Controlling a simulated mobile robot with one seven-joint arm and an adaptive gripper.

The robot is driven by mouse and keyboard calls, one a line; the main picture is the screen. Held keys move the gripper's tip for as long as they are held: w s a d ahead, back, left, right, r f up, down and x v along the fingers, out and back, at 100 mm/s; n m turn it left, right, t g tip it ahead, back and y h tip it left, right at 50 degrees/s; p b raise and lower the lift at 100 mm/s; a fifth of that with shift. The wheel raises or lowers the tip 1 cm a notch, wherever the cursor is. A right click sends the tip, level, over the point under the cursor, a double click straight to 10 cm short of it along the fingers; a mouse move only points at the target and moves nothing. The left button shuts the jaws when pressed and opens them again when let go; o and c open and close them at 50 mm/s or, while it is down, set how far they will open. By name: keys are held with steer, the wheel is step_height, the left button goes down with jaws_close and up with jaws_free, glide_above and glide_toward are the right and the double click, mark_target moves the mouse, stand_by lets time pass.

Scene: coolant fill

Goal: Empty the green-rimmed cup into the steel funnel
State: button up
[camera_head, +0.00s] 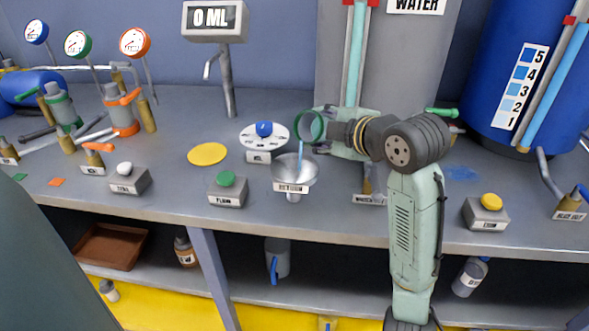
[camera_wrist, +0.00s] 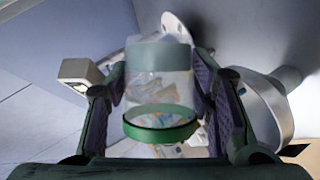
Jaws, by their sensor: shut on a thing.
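The clear green-rimmed cup (camera_head: 311,126) is held tipped over the steel funnel (camera_head: 308,172), its rim ring facing sideways and down. It also shows in the wrist view (camera_wrist: 160,129), between the two fingers. My gripper (camera_head: 328,127) is shut on the cup's sides, above and slightly right of the funnel. A thin light-blue streak (camera_head: 289,162) runs from below the cup into the funnel bowl. The funnel has a RETURN label and stands at the bench's front edge; in the wrist view its bowl (camera_wrist: 268,105) is at right. I cannot tell how much liquid the cup holds.
A display (camera_head: 215,20) on a post reads 0 ML. A white round plate with a blue knob (camera_head: 264,129) stands just behind the funnel. A green-button box (camera_head: 228,188) and a yellow disc (camera_head: 207,154) lie left. A grey water tank (camera_head: 420,70) stands behind my arm.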

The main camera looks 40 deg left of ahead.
steer(key=shift+s+r+n+t+b, duration=0.1)
steer(key=shift+r+n+t+b, duration=0.3)
steer(key=shift+b, duration=0.4)
stand_by(0.4)
steer(key=shift+s+a+f+n+t+y+b, duration=0.15)
steer(key=shift+s+f+n+t+b, duration=0.2)
steer(key=shift+b, duration=0.45)
steer(key=shift+s+d+f+n+t+y+b, duration=0.15)
steer(key=shift+s+n+b, duration=0.3)
steer(key=shift+b, duration=0.3)
steer(key=shift+s+a+r+n+t+b, duration=0.15)
steer(key=shift+r+n+t+b, duration=0.3)
steer(key=shift+n+b, duration=0.4)
stand_by(0.7)
